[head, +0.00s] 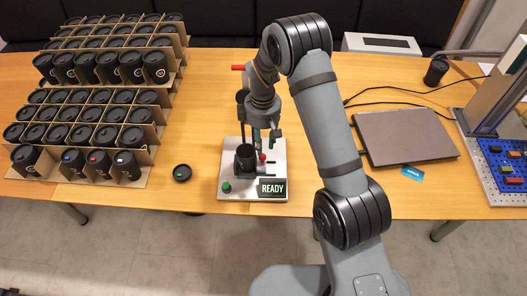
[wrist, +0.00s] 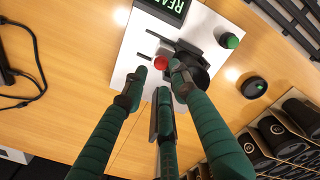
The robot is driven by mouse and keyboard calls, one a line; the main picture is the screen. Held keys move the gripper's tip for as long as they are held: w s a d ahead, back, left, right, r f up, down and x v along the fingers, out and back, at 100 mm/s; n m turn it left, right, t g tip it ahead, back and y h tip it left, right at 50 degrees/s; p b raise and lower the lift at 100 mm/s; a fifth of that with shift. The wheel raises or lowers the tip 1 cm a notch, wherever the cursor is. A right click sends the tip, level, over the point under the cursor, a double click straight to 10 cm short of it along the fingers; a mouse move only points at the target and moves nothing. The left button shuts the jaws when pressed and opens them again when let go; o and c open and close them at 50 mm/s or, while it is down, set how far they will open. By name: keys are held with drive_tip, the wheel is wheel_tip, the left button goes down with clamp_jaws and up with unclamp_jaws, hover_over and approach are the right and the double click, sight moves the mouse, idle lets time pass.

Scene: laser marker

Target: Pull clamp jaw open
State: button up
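The laser marker's fixture has a pale base plate (head: 229,191) on the table. A dark cup (head: 245,158) stands on it and also shows in the wrist view, partly behind a fingertip. A red knob (head: 263,157), apparently on the clamp jaw, is just right of the cup. It shows clearly in the wrist view (wrist: 160,62). My gripper (head: 264,137) points down over the fixture. In the wrist view (wrist: 158,75) its green-sleeved fingers are apart, with the red knob framed between their tips. Contact with the knob cannot be told. The jaw itself is mostly hidden.
A READY display (head: 271,188) and green button (head: 226,187) are at the fixture's front. A red-ended lever (head: 238,67) rises behind it. A black lid (head: 182,173) lies to the left, before racks of dark cups (head: 62,157). A closed laptop (head: 405,137) is at right.

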sight(261, 163)
drive_tip(key=shift+a+f+p, duration=0.1)
drive_tip(key=shift+f+p, duration=0.35)
drive_tip(key=shift+f, duration=2.35)
drive_tip(key=c, duration=0.3)
drive_tip(key=c, duration=0.4)
clamp_jaws()
